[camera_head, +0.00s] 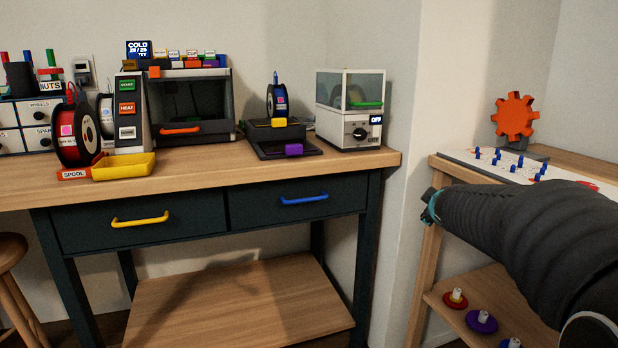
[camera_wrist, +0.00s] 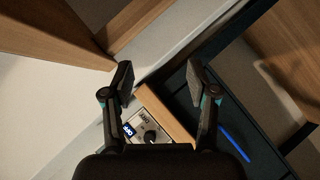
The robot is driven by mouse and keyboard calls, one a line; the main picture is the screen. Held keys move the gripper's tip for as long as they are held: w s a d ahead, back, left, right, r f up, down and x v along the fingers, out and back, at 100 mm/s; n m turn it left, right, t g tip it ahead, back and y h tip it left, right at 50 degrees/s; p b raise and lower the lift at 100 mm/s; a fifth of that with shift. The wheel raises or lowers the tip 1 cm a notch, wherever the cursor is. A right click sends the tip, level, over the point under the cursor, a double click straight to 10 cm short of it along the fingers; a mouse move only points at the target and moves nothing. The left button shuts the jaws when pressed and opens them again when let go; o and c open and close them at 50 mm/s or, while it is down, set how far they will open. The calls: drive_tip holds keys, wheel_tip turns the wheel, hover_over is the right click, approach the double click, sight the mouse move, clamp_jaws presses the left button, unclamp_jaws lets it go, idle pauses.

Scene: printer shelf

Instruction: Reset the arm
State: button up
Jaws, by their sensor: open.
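My arm (camera_head: 530,225) reaches in from the right side of the head view, in front of the side table. My gripper shows in the wrist view (camera_wrist: 160,85), with its two fingers spread wide apart and nothing between them. In the head view only a small teal and dark part at the arm's far end (camera_head: 430,205) shows; the fingers are hard to make out there. Beyond the fingers, the wrist view shows a tilted view of the workbench corner and the dry box's dial (camera_wrist: 150,136).
The workbench (camera_head: 230,165) holds a 3D printer (camera_head: 185,110), a dry box (camera_head: 350,110), a red spool (camera_head: 75,130) and a yellow tray (camera_head: 123,167). Its yellow-handled and blue-handled drawers (camera_head: 303,200) look shut. The side table (camera_head: 432,170) has a pegboard and an orange gear (camera_head: 515,117).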

drive_tip(key=s+a+f+m+g, duration=0.1)
drive_tip(key=s+f+m+g, duration=0.35)
drive_tip(key=s, duration=0.55)
drive_tip(key=s+a+f+m+g+y+p, duration=0.1)
drive_tip(key=s+a+f+m, duration=0.1)
drive_tip(key=s+a, duration=0.5)
drive_tip(key=s+a+f+m+g+y+p, duration=0.1)
drive_tip(key=s+a, duration=0.5)
drive_tip(key=s, duration=1.2)
drive_tip(key=shift+s+a+f+m+y, duration=0.4)
drive_tip(key=shift+f+y, duration=0.4)
drive_tip(key=shift+f, duration=0.4)
drive_tip(key=shift+w+g, duration=0.1)
drive_tip(key=shift+g, duration=0.15)
